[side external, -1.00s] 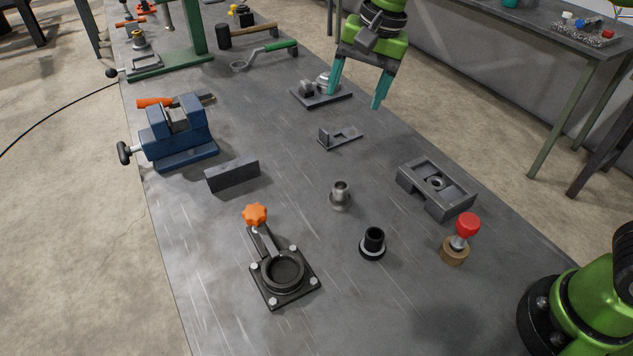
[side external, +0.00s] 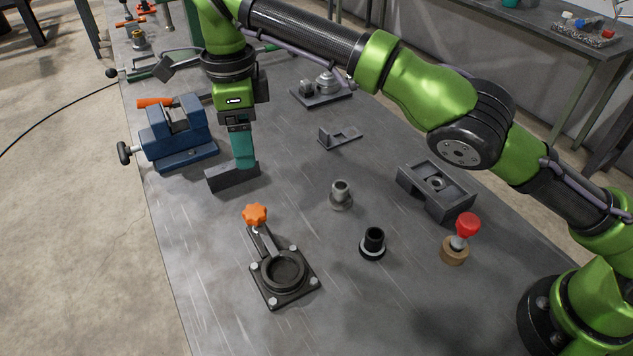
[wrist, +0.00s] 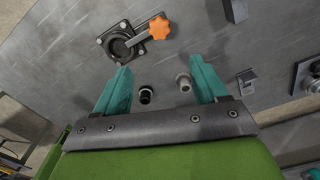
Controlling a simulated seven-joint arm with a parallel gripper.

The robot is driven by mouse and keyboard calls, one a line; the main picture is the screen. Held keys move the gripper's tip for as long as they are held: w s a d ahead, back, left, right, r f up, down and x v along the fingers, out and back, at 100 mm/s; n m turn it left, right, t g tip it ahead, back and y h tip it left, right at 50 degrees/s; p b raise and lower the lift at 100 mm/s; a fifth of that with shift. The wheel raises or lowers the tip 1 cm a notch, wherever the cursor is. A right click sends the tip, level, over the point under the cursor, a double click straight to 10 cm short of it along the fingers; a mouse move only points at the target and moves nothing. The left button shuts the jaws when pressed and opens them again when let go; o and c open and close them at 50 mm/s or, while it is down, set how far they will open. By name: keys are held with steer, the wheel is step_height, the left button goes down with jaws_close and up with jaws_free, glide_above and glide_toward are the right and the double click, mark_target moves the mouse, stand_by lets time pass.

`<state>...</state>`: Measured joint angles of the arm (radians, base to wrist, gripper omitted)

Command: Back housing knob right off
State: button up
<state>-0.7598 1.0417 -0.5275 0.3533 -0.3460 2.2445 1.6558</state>
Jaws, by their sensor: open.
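The housing (side external: 272,290) is a dark square flange with a round bore and bolts at its corners, lying on the bench. An orange star knob (side external: 254,215) sits on the arm at its back edge. In the wrist view the knob (wrist: 159,27) and the housing (wrist: 118,42) show at the top, beyond my fingertips.
The dark block (side external: 222,180) stands close by my fingers, with the blue vise (side external: 180,150) to its left. A grey flanged bushing (side external: 341,196), a black bushing (side external: 373,243), a red-knobbed plunger (side external: 466,228) and a slotted block (side external: 437,190) stand to the right.

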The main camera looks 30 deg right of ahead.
mark_target(257, 210)
step_height(257, 210, down, 16)
steer(key=shift+f, duration=0.15)
stand_by(0.4)
steer(key=c, duration=1.1)
steer(key=shift+o, duration=0.2)
